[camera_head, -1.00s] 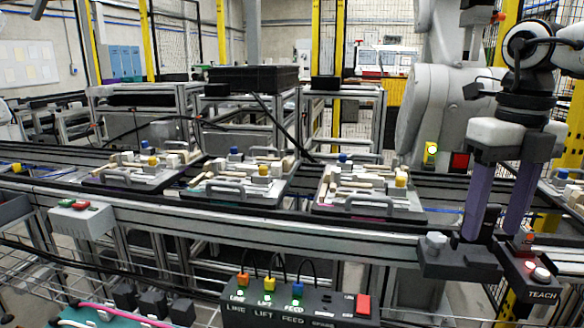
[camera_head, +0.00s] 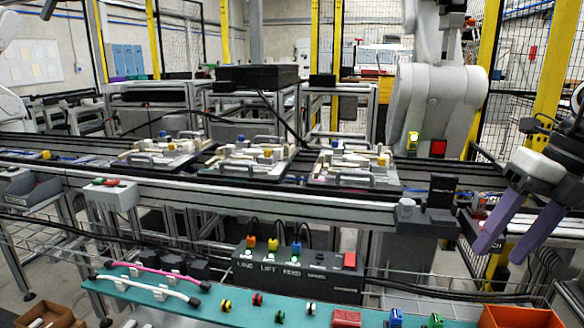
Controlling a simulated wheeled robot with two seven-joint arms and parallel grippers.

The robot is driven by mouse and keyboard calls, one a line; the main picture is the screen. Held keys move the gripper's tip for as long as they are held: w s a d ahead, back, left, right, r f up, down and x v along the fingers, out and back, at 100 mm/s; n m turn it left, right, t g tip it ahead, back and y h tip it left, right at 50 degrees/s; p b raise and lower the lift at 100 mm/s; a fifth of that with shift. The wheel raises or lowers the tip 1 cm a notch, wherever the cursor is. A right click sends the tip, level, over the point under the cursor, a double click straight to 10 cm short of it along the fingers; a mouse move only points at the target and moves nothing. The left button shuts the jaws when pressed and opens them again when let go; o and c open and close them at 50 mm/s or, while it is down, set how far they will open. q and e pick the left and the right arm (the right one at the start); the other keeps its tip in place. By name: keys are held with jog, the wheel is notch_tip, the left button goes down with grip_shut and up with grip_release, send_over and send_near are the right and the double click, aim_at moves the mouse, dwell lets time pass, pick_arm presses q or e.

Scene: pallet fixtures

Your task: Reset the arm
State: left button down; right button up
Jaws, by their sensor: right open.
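My right gripper (camera_head: 500,256) is at the right edge of the head view, coming in from the right. Its two purple fingers point down and to the left, apart from each other, with nothing between them. The fingertips hang in front of the conveyor's near side, right of the black post (camera_head: 442,192), and touch nothing that I can make out. My left gripper is out of view.
Pallet fixtures (camera_head: 345,181) stand on the conveyor. A control box (camera_head: 300,272) with LINE, LIFT and FEED plugs sits in front. A teal bench (camera_head: 205,310) holds cables and small parts; an orange bin (camera_head: 520,318) stands at the lower right.

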jog(key=s+d+f+m+t+p, duration=0.1)
jog(key=s+d+f+m+t, duration=0.2)
jog(key=f+m, duration=0.5)
jog(key=s+d+f+m+t+y+p, duration=0.1)
jog(key=s+d+f+m+t, duration=0.3)
jog(key=f, duration=0.7)
jog(key=s+f+m+t+p, duration=0.1)
jog(key=s+f+m+t, duration=0.1)
jog(key=f+m+t, duration=0.5)
jog(key=s+a+f+m+g+h, duration=0.25)
jog(key=s+a+f+m, duration=0.25)
jog(key=f+m, duration=0.3)
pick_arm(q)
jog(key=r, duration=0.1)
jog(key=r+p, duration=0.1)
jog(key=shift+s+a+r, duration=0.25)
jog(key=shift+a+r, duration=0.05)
pick_arm(e)
jog(key=s+a+f+m+g, duration=0.2)
jog(key=s+a+f+m, duration=0.1)
jog(key=a, duration=0.7)
jog(key=s+a+f+m+g, duration=0.2)
jog(key=s+a+f+m, duration=0.1)
jog(key=a, duration=0.8)
jog(key=shift+s+f+y, duration=0.3)
jog(key=shift+s+y, duration=0.15)
jog(key=shift+s, duration=0.1)
